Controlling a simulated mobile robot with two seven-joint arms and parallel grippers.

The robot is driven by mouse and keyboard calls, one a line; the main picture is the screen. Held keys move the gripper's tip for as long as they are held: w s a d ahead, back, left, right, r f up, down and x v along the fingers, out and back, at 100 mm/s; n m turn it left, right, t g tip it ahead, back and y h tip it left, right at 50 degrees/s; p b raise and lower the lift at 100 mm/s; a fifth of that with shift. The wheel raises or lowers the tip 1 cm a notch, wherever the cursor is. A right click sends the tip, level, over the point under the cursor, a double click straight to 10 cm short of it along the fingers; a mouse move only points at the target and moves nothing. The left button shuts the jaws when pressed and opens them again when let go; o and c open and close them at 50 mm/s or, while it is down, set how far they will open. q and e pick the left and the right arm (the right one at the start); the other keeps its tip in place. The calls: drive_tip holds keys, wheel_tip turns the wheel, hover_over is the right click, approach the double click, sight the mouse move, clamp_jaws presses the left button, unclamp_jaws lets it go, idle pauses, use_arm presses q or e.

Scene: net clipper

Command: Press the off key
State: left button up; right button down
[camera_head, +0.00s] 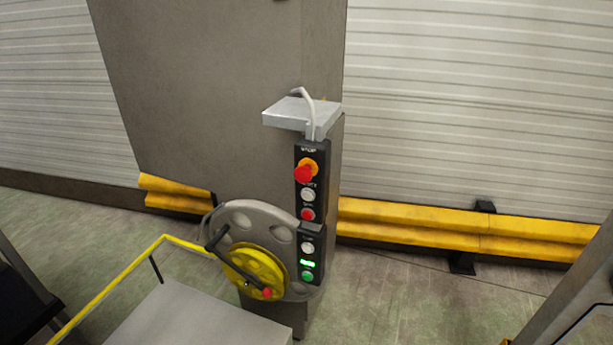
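A black control panel (298,172) stands upright on the narrow side of a grey machine cabinet. At its top is a large red mushroom button on a yellow collar (305,171), under a label that seems to read STOP. Below it are a white button (307,195) and a small red button (307,214). A lower black section holds another white button (307,247), a lit green indicator (307,263) and a green button (307,276). The small labels are too blurred to tell which is the off key. Neither gripper is in view.
A grey handwheel with a yellow hub (256,268) and black crank stands left of the panel. A grey shelf (290,113) juts out above it. Yellow guard rails (440,228) run along the shutter wall. A grey platform (195,318) is at front.

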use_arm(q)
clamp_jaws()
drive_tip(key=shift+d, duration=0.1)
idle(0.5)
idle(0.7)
